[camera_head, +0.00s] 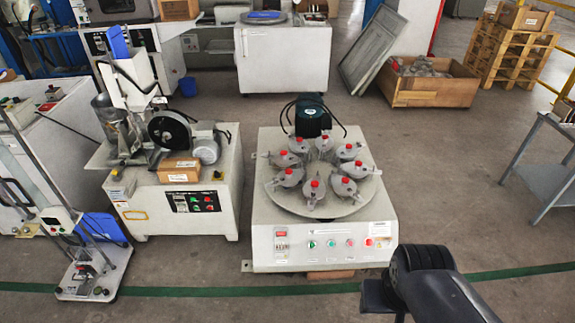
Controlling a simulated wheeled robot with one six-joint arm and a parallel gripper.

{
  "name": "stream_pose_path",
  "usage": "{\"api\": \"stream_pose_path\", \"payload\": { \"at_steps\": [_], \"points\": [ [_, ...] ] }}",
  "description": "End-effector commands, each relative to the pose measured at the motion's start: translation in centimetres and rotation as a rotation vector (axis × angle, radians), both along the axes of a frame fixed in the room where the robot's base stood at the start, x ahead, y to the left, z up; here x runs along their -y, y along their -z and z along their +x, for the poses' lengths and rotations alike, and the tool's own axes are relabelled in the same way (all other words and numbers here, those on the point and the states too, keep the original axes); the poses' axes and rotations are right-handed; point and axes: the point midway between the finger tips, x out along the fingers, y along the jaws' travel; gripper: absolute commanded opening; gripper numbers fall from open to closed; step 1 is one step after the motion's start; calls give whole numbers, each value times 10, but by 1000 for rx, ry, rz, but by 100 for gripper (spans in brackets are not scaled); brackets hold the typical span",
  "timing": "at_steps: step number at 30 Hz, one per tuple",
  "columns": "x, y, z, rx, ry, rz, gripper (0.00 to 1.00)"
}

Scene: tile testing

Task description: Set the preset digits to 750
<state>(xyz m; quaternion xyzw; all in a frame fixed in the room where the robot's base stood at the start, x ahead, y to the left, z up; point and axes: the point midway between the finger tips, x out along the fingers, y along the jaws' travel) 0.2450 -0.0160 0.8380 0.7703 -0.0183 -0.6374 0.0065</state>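The white testing machine (325,215) stands on the floor in the middle of the view. Its front panel has a small preset counter (281,242) at the left, with a red display above a row of digits too small to read. Several round buttons, green and red, sit to the right of the counter. A round turntable (322,207) on top carries several grey clamped pots with red knobs. My dark arm shows at the lower right, in front of the machine's right corner. I can make out no gripper fingers.
A second white machine (226,208) with a motor and a cardboard box stands to the left. A grey metal table (548,165) is at the right edge. A wooden crate (428,92) is at the back right. A green floor line (215,291) runs in front; the floor right of the machine is clear.

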Motion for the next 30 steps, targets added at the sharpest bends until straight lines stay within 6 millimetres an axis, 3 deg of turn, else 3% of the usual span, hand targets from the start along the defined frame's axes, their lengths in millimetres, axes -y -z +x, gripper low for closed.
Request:
{"api": "stream_pose_path", "payload": {
  "at_steps": [26,30],
  "points": [
    [0,0,0,0,0,1,58],
    [0,0,0,0,0,1,48]
  ]
}}
